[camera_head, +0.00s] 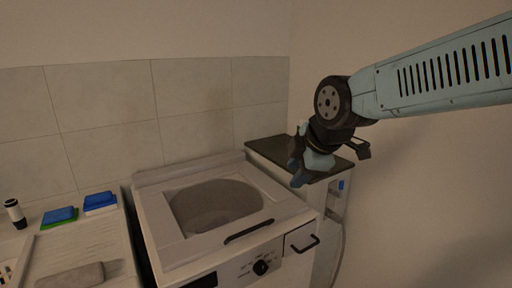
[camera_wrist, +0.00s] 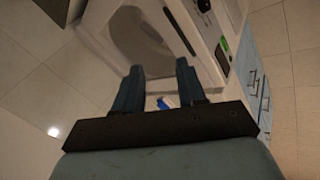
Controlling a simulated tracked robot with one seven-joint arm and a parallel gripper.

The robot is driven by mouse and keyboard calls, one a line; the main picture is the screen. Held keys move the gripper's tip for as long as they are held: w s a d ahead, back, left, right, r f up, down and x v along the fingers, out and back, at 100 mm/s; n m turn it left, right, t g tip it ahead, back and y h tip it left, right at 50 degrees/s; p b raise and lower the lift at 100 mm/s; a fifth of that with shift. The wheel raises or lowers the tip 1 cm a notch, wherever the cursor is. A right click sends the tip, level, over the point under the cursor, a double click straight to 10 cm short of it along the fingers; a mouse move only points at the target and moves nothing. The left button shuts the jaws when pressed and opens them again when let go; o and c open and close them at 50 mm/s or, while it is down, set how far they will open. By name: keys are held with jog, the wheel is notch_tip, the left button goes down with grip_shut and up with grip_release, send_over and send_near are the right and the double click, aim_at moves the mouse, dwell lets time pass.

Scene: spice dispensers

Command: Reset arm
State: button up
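My gripper (camera_head: 300,172) hangs at the end of my pale blue arm, at the right in the head view. It is in the air in front of the dark-topped cabinet. In the wrist view my gripper (camera_wrist: 160,88) shows two dark blue fingers with a clear gap between them. Nothing is held between the fingers. A small blue thing (camera_wrist: 168,101) shows beyond the gap, well past the fingers; I cannot tell what it is.
A white top-loading machine (camera_head: 160,222) with an open basin stands in the middle. The dark-topped cabinet (camera_head: 262,148) is right of it. At the left, a counter (camera_head: 85,245) holds blue sponges (camera_head: 100,199), a small dark-and-white container (camera_head: 15,213) and a grey block (camera_head: 70,275). The right wall is bare.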

jog(key=s+d+m+h, duration=0.2)
jog(key=s+d+m, duration=0.7)
jog(key=m, duration=1)
jog(key=d, duration=0.4)
jog(key=shift+s+d+r+g+h, duration=0.2)
jog(key=shift+s+d+g+h, duration=0.1)
jog(key=shift+h, duration=0.1)
jog(key=shift+o, duration=0.2)
